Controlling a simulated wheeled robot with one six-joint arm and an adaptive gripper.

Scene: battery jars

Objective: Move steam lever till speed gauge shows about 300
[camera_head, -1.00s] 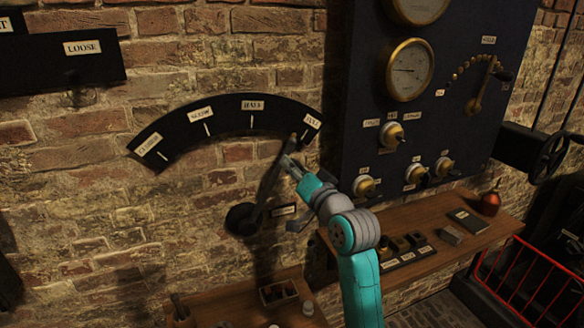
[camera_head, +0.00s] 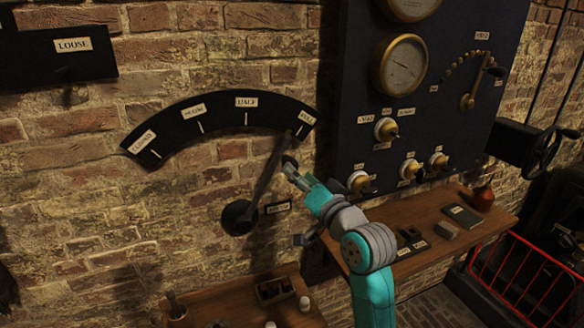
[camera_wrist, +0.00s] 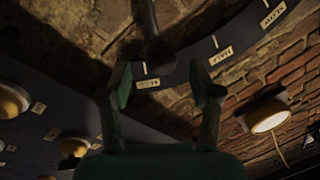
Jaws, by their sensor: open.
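The steam lever (camera_head: 264,187) is a dark arm on a round hub, leaning up and right to the right end of a black arc plate (camera_head: 215,112) with white labels. Its tip is close to the last label, which seems to read FULL. My gripper (camera_head: 287,166) is beside the lever's upper part, on its right; I cannot tell whether they touch. In the wrist view my gripper (camera_wrist: 163,85) has its fingers apart, with the lever (camera_wrist: 147,25) beyond them. A brass-rimmed gauge (camera_head: 404,65) on the dark panel has a slanting needle; its numbers and name are unreadable.
The dark panel (camera_head: 350,95) carries brass knobs (camera_head: 386,130) and a small crank (camera_head: 475,85). A wooden shelf (camera_head: 440,200) is below it. A handwheel (camera_head: 553,150) and red rail (camera_head: 520,290) are at the right. A lower bench (camera_head: 225,300) holds small items.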

